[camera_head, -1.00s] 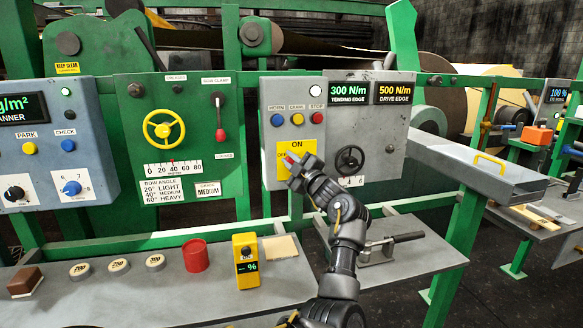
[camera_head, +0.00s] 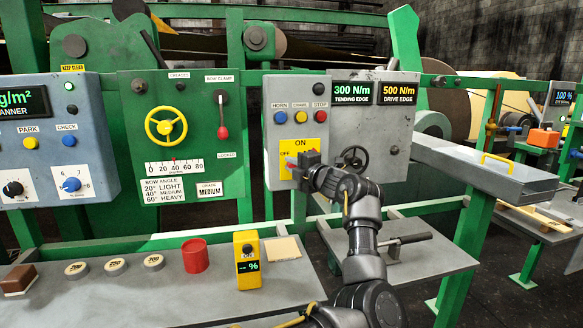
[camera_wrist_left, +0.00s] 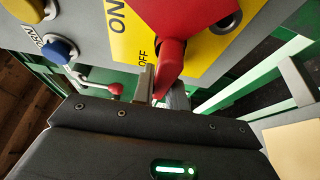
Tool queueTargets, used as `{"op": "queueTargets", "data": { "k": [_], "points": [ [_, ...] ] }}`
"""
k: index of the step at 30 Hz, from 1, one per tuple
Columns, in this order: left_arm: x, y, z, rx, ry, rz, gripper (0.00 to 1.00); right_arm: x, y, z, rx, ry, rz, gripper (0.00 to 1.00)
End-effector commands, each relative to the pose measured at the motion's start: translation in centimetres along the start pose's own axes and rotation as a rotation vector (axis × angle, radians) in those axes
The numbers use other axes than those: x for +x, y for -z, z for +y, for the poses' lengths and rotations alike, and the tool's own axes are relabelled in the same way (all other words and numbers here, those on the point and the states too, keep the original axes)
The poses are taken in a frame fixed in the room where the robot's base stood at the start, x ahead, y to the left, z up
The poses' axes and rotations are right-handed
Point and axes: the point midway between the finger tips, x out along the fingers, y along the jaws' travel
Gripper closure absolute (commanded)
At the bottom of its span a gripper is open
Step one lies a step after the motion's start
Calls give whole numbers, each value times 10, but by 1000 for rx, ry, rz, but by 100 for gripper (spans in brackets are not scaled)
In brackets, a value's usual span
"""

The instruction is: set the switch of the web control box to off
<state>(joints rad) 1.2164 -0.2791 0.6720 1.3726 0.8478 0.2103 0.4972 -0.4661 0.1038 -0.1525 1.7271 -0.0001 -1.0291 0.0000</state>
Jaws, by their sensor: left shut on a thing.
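The web control box (camera_head: 283,93) is a grey panel with horn, crawl and stop buttons. Its yellow plate (camera_head: 318,144) reads ON at the top and OFF at the left. The lamp (camera_head: 319,88) at its top is dark. In the left wrist view the red switch handle (camera_wrist_left: 166,45) extends past the OFF word, its tip between my fingers. My left gripper (camera_head: 292,164) is at the plate's lower left, shut on the handle; it also shows in the left wrist view (camera_wrist_left: 163,90). It partly hides the switch in the head view. My right gripper is not in view.
A black handwheel (camera_head: 352,158) is just right of my left gripper. A green panel with a yellow wheel (camera_head: 166,127) and a red-tipped lever (camera_head: 223,131) stands left. Below, the shelf (camera_head: 205,292) holds a red cup (camera_head: 195,256) and a yellow meter (camera_head: 247,258).

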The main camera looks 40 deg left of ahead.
Motion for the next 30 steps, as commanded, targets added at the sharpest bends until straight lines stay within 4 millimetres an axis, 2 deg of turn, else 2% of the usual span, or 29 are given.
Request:
{"op": "queueTargets", "data": {
  "k": [13, 14, 18, 26, 30],
  "points": [
    [-2, -2, -4, -3, 9, -5, 100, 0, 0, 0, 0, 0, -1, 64],
    [-2, -2, -4, -3, 9, -5, 82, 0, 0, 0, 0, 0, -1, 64],
    [-1, -1, -3, -4, 7, -3, 64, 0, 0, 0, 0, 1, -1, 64],
    [0, 1, -1, -6, 5, 1, 64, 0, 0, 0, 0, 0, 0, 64],
    [-12, -1, -2, -6, 5, -3, 64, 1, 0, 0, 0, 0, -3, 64]
  ]
}}
